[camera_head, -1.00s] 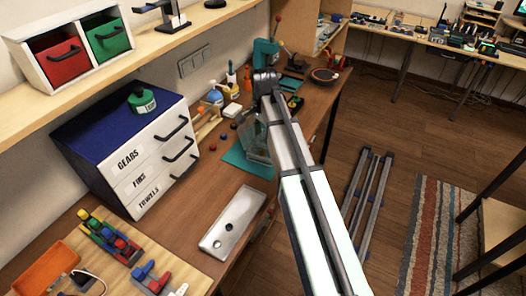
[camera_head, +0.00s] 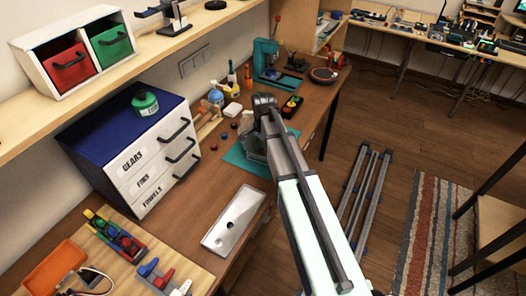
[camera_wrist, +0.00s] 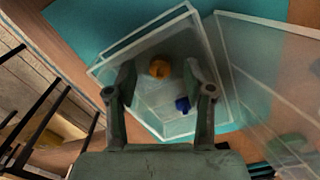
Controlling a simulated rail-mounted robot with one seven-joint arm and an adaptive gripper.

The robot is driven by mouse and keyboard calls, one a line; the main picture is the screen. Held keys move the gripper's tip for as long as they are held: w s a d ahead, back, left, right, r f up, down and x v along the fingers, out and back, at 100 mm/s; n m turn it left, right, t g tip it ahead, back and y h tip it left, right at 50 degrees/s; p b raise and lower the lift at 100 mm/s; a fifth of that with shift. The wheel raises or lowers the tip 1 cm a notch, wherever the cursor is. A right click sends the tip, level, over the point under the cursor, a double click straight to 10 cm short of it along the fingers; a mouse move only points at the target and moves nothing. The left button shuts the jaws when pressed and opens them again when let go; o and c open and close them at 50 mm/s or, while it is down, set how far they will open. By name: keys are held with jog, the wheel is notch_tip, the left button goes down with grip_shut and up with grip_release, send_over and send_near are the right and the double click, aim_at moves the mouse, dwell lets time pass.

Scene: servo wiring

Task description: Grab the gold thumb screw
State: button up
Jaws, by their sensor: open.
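The gold thumb screw (camera_wrist: 159,69) lies in a clear box (camera_wrist: 176,28) on the teal mat in the wrist view. A blue piece (camera_wrist: 182,104) lies near it in the same box. My gripper (camera_wrist: 160,78) is open, with one finger on each side of the screw in the picture. Whether the fingertips are inside the box or above it is hard to tell. In the head view my arm hides the screw, and the fingers are not clearly visible there.
A second clear panel or lid (camera_wrist: 262,70) lies right of the box. In the head view the teal mat (camera_head: 240,160) sits at the bench edge. A white drawer unit (camera_head: 150,165) stands left, and a metal tray (camera_head: 234,219) lies in front. A green press (camera_head: 266,62) stands behind.

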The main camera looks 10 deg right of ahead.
jog(key=shift+f, duration=0.1)
grip_shut()
jog(key=shift+r, duration=0.2)
